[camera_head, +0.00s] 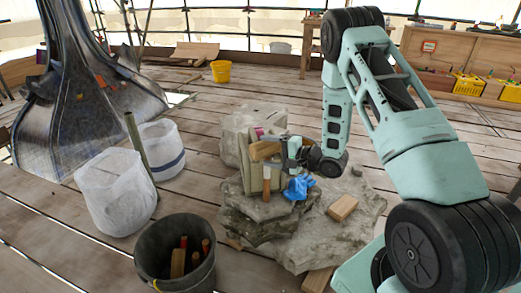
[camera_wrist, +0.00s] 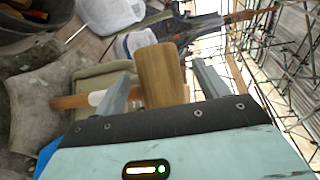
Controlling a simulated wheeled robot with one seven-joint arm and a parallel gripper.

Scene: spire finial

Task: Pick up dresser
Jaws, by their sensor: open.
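A wooden tool head, which I take for the dresser (camera_wrist: 158,70), sits between my gripper's fingers in the wrist view. It also shows in the head view as a pale brown wooden block (camera_head: 263,150) at the top of a canvas tool bag (camera_head: 251,178) on the stone pile. My gripper (camera_wrist: 161,73) is open, with one finger on each side of the wood. I cannot tell whether either finger touches it. In the head view my gripper (camera_head: 286,152) is at the right side of the bag, partly hidden by my wrist. The dresser's lower part is hidden.
A wooden handle (camera_head: 266,183) stands at the bag's front, beside a blue cloth (camera_head: 298,187). Stone slabs (camera_head: 325,232) lie under the bag, with a wooden block (camera_head: 342,207) on them. A dark bucket (camera_head: 160,243) and white sacks (camera_head: 114,194) stand left.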

